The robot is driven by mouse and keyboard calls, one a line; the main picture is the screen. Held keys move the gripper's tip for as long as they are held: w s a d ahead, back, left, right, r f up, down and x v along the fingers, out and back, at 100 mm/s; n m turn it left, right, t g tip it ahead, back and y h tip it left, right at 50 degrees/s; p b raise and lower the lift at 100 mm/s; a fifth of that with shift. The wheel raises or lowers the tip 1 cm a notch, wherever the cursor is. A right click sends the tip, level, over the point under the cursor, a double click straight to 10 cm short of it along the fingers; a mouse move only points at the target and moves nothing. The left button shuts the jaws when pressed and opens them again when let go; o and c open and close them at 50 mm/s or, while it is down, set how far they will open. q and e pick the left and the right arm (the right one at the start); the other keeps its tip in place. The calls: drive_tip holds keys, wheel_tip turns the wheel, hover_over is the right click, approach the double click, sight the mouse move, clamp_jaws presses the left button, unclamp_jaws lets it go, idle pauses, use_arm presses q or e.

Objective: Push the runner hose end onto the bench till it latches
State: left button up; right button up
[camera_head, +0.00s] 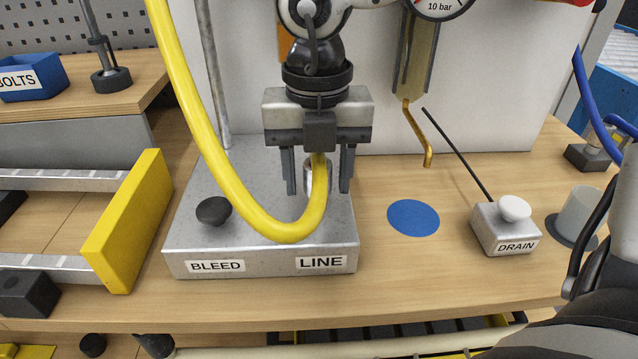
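The yellow runner hose (190,95) hangs from the top left, loops down over the metal block (265,262) and rises to its end under my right gripper (318,185). That gripper points down above the LINE label (321,262). Its two fingers stand wide apart, one on each side of the hose end, with visible gaps. A silver cylinder (309,180) shows between the fingers, partly behind the hose. The hose covers the joint, so I cannot tell whether it is seated or latched. My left gripper is out of view.
A black knob (214,211) stands by the BLEED label. A bent brass pipe (428,150) hangs under a gauge (438,8). A DRAIN block (506,232) with a thin rod and a grey cup (580,212) stand right. A yellow plate (128,222) stands left. A blue disc (413,217) marks clear bench.

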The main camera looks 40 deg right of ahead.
drive_tip(key=c, duration=0.9)
drive_tip(key=shift+r, duration=0.25)
clamp_jaws()
drive_tip(key=shift+r, duration=0.4)
drive_tip(key=shift+r, duration=0.1)
drive_tip(key=shift+r+p, duration=1.5)
drive_tip(key=shift+r, duration=1.05)
